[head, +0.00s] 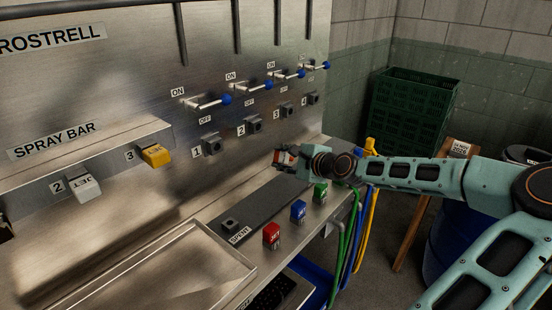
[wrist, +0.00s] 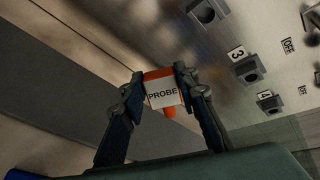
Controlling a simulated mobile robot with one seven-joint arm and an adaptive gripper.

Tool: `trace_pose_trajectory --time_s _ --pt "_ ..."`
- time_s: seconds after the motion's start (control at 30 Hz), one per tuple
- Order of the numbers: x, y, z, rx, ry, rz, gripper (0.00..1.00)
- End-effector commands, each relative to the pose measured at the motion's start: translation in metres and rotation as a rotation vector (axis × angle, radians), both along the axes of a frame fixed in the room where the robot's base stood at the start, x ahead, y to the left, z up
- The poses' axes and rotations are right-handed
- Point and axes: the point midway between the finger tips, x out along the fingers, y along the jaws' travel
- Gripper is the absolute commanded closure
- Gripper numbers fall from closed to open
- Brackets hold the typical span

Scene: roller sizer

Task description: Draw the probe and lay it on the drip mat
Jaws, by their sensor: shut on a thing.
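My gripper (head: 279,158) is shut on the probe, an orange piece with a white label reading PROBE. The probe (wrist: 162,92) sits between both fingertips (wrist: 158,88) in the wrist view, and a small part of it (head: 286,157) shows in the head view. It is in front of the steel panel, above the shelf; its far end is hidden. A flat dark grey strip (head: 262,205) lies along the shelf and also shows in the wrist view (wrist: 65,75). I cannot tell whether this strip is the drip mat.
Numbered sockets (head: 212,145) and blue-tipped levers (head: 226,100) stick out of the panel. Red (head: 271,233), blue (head: 298,210) and green (head: 320,192) labelled pieces line the shelf's front edge. A steel tray (head: 130,275) is at lower left. Green crates (head: 415,115) stand behind.

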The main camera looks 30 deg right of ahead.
Motion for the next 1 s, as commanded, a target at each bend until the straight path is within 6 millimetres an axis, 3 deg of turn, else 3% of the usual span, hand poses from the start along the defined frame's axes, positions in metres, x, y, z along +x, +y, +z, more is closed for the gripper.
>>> trace_pose_trajectory --time_s 0.5,1.0 --pt "0.000 0.001 -0.056 0.001 0.000 0.000 0.90" --pt "0.000 0.001 -0.068 0.003 -0.002 0.001 0.90"
